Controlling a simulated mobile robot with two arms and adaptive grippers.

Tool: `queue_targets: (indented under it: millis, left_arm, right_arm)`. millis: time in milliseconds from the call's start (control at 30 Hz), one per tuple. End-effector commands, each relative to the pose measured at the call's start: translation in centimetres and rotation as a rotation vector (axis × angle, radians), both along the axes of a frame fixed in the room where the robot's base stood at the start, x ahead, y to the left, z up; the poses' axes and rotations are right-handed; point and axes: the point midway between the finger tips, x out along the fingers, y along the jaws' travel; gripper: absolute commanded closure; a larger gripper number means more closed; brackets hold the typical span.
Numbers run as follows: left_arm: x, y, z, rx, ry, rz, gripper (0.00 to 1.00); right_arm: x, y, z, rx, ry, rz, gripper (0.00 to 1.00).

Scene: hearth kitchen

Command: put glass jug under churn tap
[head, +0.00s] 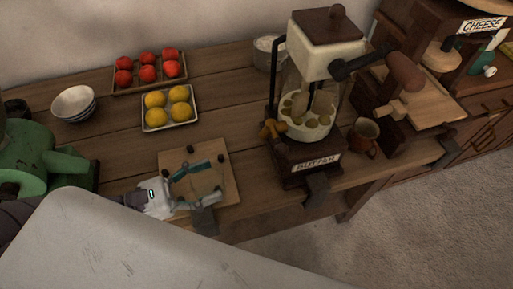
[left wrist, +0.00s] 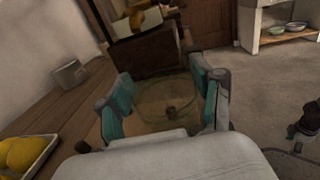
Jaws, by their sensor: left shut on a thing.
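The clear glass jug (left wrist: 168,92) is hard to make out. In the left wrist view its round rim lies between my teal finger pads. My left gripper (head: 194,176) is shut on it, over a square wooden board on the bench; it also shows in the left wrist view (left wrist: 166,96). I cannot tell whether the jug touches the board. The butter churn (head: 318,150) stands to the right, with a brass-coloured tap (head: 271,129) on its left side. A dark jointed part at the right edge of the left wrist view may be my right gripper, unclear.
The wooden board (head: 222,163) lies left of the churn. A brown mug (head: 364,138) and a crank handle (head: 405,72) are on the churn's right. Trays of red fruit (head: 148,73) and yellow fruit (head: 168,107) and a white bowl (head: 74,103) stand behind. Bench between board and churn is clear.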

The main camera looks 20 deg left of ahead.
Motion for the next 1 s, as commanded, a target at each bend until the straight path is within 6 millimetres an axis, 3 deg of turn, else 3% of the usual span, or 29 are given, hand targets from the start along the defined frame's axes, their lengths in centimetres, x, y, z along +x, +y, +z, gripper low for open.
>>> queue_targets:
  millis: [200,400,633,867,1000]
  left_arm:
    - [4.3,-2.7,0.7,0.002,-0.005,-0.001,0.75]
    - [7.0,-4.4,0.5,0.001,-0.002,0.003,0.75]
    - [8.2,-5.3,0.3,0.001,-0.002,0.001,0.75]
    - [10.8,-7.0,0.4,0.001,-0.002,0.002,0.75]
    - [10.8,-7.1,-0.7,0.001,0.001,0.002,0.75]
  right_arm:
    - [0.0,-0.2,2.1,-0.002,-0.001,0.001,0.33]
    - [0.1,-0.6,3.4,-0.007,-0.002,0.002,0.33]
    - [0.1,-0.9,4.1,-0.011,-0.002,0.001,0.33]
    - [0.1,-0.9,5.6,-0.011,-0.002,0.0,0.33]
    - [0.1,-0.9,4.9,-0.011,-0.002,0.0,0.33]
